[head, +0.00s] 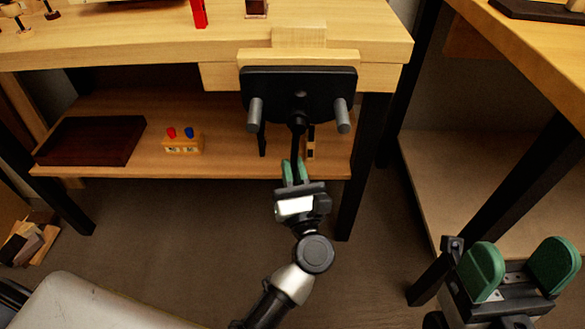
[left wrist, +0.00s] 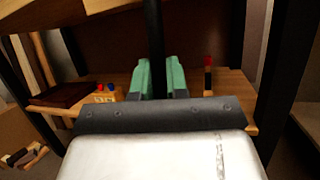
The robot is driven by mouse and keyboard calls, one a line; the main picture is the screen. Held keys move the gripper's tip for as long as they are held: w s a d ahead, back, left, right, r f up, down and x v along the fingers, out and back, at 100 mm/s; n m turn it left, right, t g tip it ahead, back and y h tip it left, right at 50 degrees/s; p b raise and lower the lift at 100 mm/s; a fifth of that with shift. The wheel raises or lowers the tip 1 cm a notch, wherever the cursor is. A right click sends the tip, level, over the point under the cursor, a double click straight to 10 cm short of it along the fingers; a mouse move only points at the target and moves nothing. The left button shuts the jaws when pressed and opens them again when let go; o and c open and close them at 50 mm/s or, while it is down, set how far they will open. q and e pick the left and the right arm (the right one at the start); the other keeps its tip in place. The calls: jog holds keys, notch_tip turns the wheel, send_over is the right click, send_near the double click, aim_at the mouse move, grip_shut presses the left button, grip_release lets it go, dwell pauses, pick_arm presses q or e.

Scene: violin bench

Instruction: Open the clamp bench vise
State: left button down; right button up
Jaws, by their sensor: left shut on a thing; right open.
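The bench vise (head: 300,88) is mounted on the front edge of the wooden workbench. It has a black front plate, two grey guide rods (head: 343,115) and a pale wooden jaw (head: 298,57) behind the plate. Its black handle (head: 296,150) hangs down from the central screw and also shows in the left wrist view (left wrist: 153,45). My left gripper (head: 294,172) is shut on the lower part of the handle, its green fingers (left wrist: 161,78) on either side of it. The handle's lower end is hidden. My right gripper (head: 524,268) is open and empty at the lower right, away from the vise.
The workbench top (head: 130,38) holds a red object (head: 198,14) near its edge. The lower shelf (head: 220,150) carries a dark board (head: 90,141) and a small block with red and blue knobs (head: 183,143). A second table (head: 540,50) stands at the right. Dark bench legs (head: 362,165) flank the space.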

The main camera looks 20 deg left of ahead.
pick_arm(q)
jog(key=shift+w+a+r, duration=0.1)
jog(key=shift+r, duration=0.1)
jog(key=c, duration=1.1)
grip_release()
jog(key=shift+w+f, duration=0.1)
jog(key=shift+f, duration=0.05)
jog(key=shift+c, duration=0.2)
jog(key=v, duration=1.1)
jog(key=shift+p, duration=0.35)
jog(key=shift+a, duration=0.1)
